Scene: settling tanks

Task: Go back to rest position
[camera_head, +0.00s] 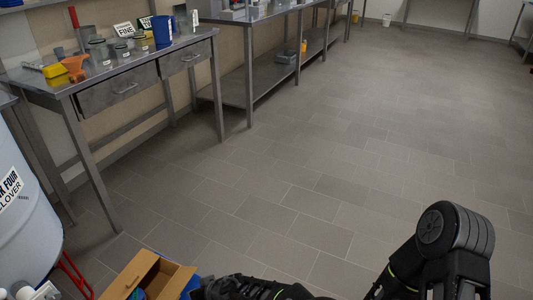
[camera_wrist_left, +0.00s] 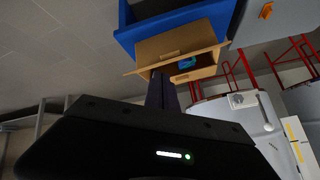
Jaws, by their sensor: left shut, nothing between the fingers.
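My left gripper (camera_wrist_left: 162,92) shows in the left wrist view as a dark narrow finger shape above the black wrist housing. It is shut and empty. It points toward an open tan box (camera_wrist_left: 172,45) with a small blue-green item (camera_wrist_left: 187,62) inside; I cannot tell the exact gap. In the head view the tan box (camera_head: 133,272) is at the bottom left, beside dark links of my own arm. More of my arm links show at the bottom right. My right gripper is outside both views.
A blue bin (camera_wrist_left: 140,30) is against the tan box. A white tank (camera_head: 25,225) with a red frame (camera_head: 75,275) stands at the left. A steel bench with drawers (camera_head: 125,88) holds jars, an orange tool and cards. Farther benches line the wall. The tiled floor (camera_head: 330,150) is clear.

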